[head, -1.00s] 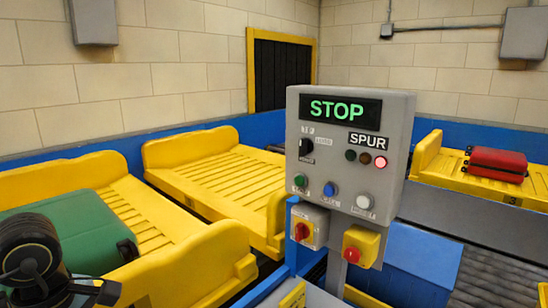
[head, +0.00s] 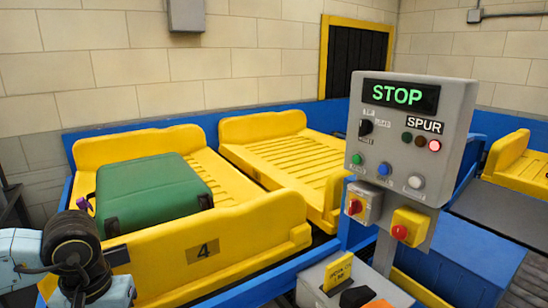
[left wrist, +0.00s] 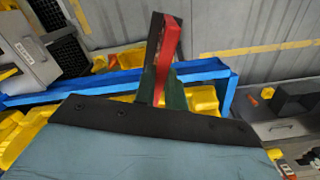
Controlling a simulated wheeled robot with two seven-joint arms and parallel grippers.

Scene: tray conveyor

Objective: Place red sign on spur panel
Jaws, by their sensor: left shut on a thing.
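The grey spur panel (head: 455,105) stands on a post at the right in the head view. It shows a green STOP display, a SPUR label, a lit red lamp and several buttons. Below it are a grey box with a red knob (head: 355,207) and a yellow one with a red knob (head: 401,232). My left gripper (left wrist: 160,75) shows in the left wrist view, shut on a narrow red thing (left wrist: 170,40), apparently the red sign seen nearly edge-on. Its face is hidden. In the head view my left arm is at bottom left, its fingers out of sight. My right gripper is not visible.
A yellow tray marked 4 (head: 270,242) carries a green suitcase (head: 150,190). Another yellow tray (head: 262,127) behind it looks empty. A grey box with a small yellow sign (head: 340,272) stands in front of the panel. Blue conveyor walls (head: 335,115) run behind.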

